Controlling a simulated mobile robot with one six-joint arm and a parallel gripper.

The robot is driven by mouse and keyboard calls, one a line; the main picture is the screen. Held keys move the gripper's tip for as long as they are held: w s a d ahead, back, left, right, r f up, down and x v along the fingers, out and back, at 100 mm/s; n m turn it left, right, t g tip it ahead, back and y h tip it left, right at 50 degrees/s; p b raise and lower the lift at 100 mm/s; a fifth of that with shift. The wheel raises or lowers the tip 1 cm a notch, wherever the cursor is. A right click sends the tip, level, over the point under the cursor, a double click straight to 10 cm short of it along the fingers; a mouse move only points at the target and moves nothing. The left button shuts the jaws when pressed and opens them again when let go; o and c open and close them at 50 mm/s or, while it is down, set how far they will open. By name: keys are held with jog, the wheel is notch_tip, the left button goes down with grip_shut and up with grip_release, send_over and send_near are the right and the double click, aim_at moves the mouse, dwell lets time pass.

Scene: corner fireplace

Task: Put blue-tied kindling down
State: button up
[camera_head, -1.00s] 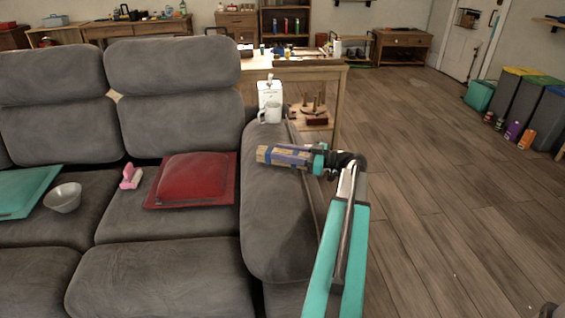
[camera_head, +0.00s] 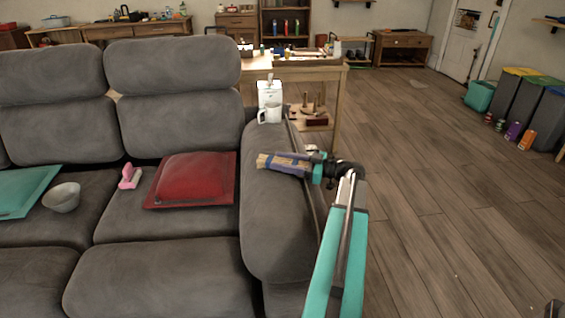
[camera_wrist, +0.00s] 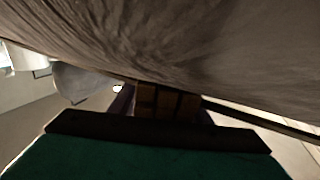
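The blue-tied kindling (camera_head: 283,164) is a short bundle of pale sticks with a blue-violet band, low over the sofa's right armrest (camera_head: 272,215). My gripper (camera_head: 308,166) reaches in from the right and appears shut on the bundle's right part. The bundle lies roughly level and points left. In the wrist view the stick ends of the kindling (camera_wrist: 166,101) show beyond my gripper's dark edge, close to the grey armrest fabric (camera_wrist: 190,45). I cannot tell whether the bundle touches the armrest. The fingertips are mostly hidden.
A white mug (camera_head: 270,114) stands at the armrest's far end, by a white container (camera_head: 269,92). A red cushion (camera_head: 192,180), a pink-handled brush (camera_head: 130,177) and a grey bowl (camera_head: 63,197) lie on the seats. The armrest's near part is bare. Open floor lies right.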

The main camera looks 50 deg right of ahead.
jog(key=shift+o, duration=0.9)
jog(key=shift+r, duration=0.25)
jog(key=p+v, duration=0.1)
jog(key=v, duration=1.1)
jog(key=shift+f+p, duration=0.1)
jog(key=shift+p, duration=0.25)
